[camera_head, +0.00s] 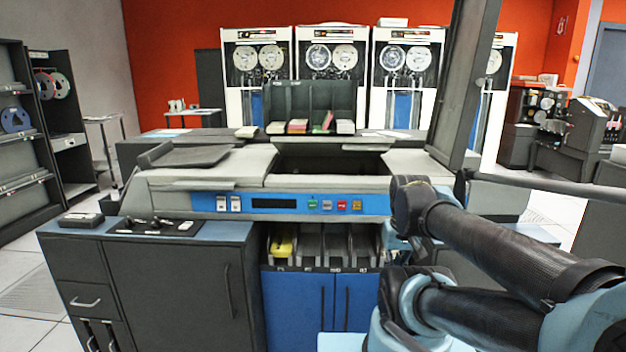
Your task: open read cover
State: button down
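The card machine (300,185) stands in the middle, with a light grey top and a blue control strip (270,204) of coloured buttons. A dark opening (318,160) shows in its top. A grey cover section (410,162) lies to the right of the opening and a larger one (215,165) to the left. A tall dark panel (466,85) stands tilted upright at the machine's right end; I cannot tell for sure which part is the read cover. My arm enters from the lower right and hides part of the machine's right front. I cannot make out my gripper's fingers.
Card slots (325,242), one with a yellow item (283,246), are above blue doors (320,300). Dark cabinets (175,290) stand at left front. A thin dark bar (545,186) crosses the right side. Tape drives (330,75) line the back. Floor shows at lower left.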

aim_at(374, 146)
jog(key=u, duration=0.8)
jog(key=k, duration=1)
jog(key=z, duration=0.75)
jog(key=i, duration=1)
